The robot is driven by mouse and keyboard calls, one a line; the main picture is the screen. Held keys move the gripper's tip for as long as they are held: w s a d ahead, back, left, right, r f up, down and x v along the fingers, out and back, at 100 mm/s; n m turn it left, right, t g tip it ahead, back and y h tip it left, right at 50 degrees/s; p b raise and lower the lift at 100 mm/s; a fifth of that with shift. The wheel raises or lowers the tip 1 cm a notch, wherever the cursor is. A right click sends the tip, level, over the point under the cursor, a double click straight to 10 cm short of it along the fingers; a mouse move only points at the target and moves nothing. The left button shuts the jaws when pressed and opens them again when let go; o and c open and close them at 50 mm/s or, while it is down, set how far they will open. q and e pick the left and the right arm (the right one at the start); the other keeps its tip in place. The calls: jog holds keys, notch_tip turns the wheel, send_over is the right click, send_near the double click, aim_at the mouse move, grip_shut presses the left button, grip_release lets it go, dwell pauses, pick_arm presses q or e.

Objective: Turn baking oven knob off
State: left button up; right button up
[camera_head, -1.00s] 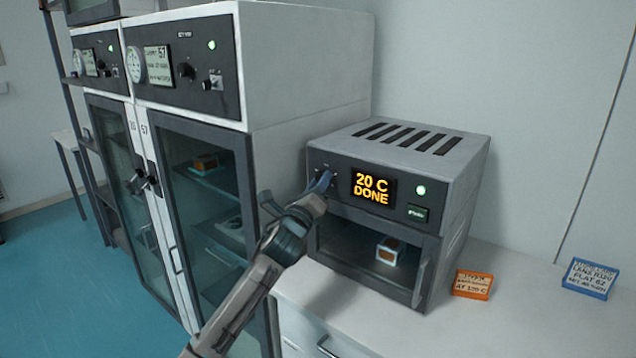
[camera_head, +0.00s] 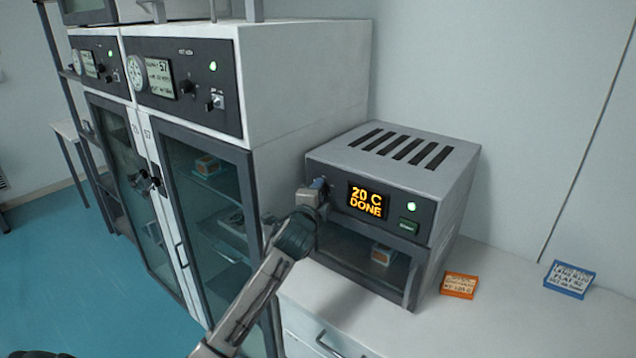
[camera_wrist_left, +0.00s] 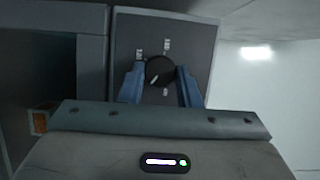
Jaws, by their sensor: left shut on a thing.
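The baking oven (camera_head: 440,190) stands on the white counter. Its display (camera_head: 368,201) reads "20 C DONE" in orange, with a green light beside it. My left gripper (camera_head: 318,184) is at the left end of the oven's front panel and hides the knob in the head view. In the left wrist view the round black knob (camera_wrist_left: 159,71) sits between the two blue fingers of my left gripper (camera_wrist_left: 160,86), which are shut on it. The knob's white mark points down and to the left. Small labels lie above and to its left. My right gripper is not in view.
Inside the oven, behind the glass door (camera_head: 350,255), is a small orange and white block (camera_head: 382,254). An orange sign (camera_head: 459,286) and a blue sign (camera_head: 568,279) lie on the counter to the right. A tall glass-door cabinet (camera_head: 300,75) stands close on the left.

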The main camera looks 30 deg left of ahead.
pick_arm(q)
jog(key=n+g+h+p, duration=0.1)
jog(key=n+h+p, duration=0.1)
jog(key=n, duration=0.3)
jog(key=a+n+g+h+p, duration=0.1)
jog(key=n+h+p, duration=0.2)
jog(key=n, duration=0.3)
jog(key=n+g+h+p, duration=0.1)
jog(key=n+h+p, duration=0.2)
jog(key=n, duration=0.3)
jog(key=shift+a+r+h, duration=0.2)
jog(key=shift+a+h, duration=0.05)
jog(key=shift+h, duration=0.65)
jog(key=shift+n, duration=0.4)
jog(key=o, duration=1)
jog(key=shift+c, duration=0.2)
jog(key=shift+r, duration=0.1)
